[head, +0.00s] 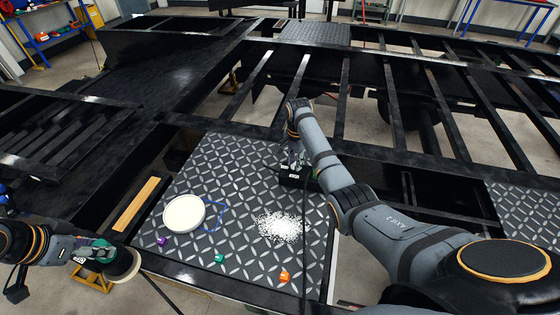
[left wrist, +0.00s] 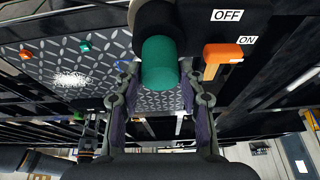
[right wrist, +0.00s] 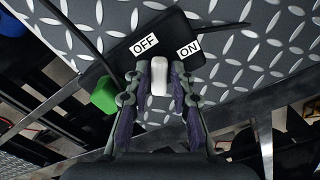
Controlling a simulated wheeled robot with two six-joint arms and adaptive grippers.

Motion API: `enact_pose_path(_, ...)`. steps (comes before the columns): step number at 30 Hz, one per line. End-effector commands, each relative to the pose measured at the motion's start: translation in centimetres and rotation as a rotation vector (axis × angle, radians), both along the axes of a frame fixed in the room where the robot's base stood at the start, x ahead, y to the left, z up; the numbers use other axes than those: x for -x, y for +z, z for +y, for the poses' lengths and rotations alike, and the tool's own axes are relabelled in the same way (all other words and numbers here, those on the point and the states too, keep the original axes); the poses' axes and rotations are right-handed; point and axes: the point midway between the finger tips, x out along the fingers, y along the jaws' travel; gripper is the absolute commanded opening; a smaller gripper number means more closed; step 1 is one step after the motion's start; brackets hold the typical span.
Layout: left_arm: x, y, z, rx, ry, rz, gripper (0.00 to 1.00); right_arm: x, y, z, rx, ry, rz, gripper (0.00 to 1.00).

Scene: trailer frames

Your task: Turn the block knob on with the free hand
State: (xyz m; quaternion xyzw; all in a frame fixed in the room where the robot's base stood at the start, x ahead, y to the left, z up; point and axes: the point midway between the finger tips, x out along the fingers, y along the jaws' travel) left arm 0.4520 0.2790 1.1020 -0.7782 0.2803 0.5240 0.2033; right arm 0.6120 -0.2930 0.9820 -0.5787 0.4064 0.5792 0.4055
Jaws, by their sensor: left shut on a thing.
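The black block (head: 297,180) lies on the diamond plate and shows OFF and ON labels in the right wrist view (right wrist: 165,42). Its white knob (right wrist: 159,75) is between the fingers of my right gripper (right wrist: 159,86), nearer the OFF label. The fingers stand on both sides of the knob and look slightly apart from it. In the head view my right gripper (head: 293,160) is above the block and hides part of it. My left gripper (left wrist: 161,82) is shut on the green handle (left wrist: 160,62) of a black tool. That tool has its own OFF and ON labels and an orange knob (left wrist: 222,54).
The plate (head: 240,160) carries a round white disc (head: 184,213), a patch of white grains (head: 283,226) and small purple (head: 162,240), green (head: 219,258) and orange (head: 284,277) pieces. A wooden bar (head: 136,204) lies left of the plate. Black trailer beams with open gaps surround it.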

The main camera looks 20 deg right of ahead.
Motion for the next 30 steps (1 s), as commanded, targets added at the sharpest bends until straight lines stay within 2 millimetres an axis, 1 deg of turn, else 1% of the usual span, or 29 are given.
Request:
enact_pose_path(1,-0.1,0.2,0.0,0.001,-0.001,-0.005,0.05,0.0,0.1,0.0,0.000,0.000,0.000,0.12)
enact_pose_path(3,-0.1,0.2,0.0,0.001,-0.001,-0.005,0.05,0.0,0.1,0.0,0.000,0.000,-0.001,0.03)
enact_pose_path(4,-0.1,0.2,0.0,0.001,-0.001,-0.005,0.05,0.0,0.1,0.0,0.000,0.000,-0.001,0.00)
enact_pose_path(11,-0.1,0.3,0.0,0.001,-0.001,-0.005,0.05,-0.1,0.1,0.0,-0.001,-0.003,-0.002,0.00)
enact_pose_path(17,-0.1,1.1,0.0,0.001,-0.001,-0.005,0.05,-0.1,0.4,0.0,0.000,-0.049,-0.003,0.00)
enact_pose_path(23,-0.1,2.8,0.0,0.001,-0.001,-0.005,0.05,-0.2,0.6,0.1,-0.001,-0.173,-0.003,0.00)
enact_pose_path(30,-0.1,4.8,0.0,0.001,-0.001,-0.005,0.05,-0.3,0.7,0.1,-0.001,-0.392,-0.003,0.00)
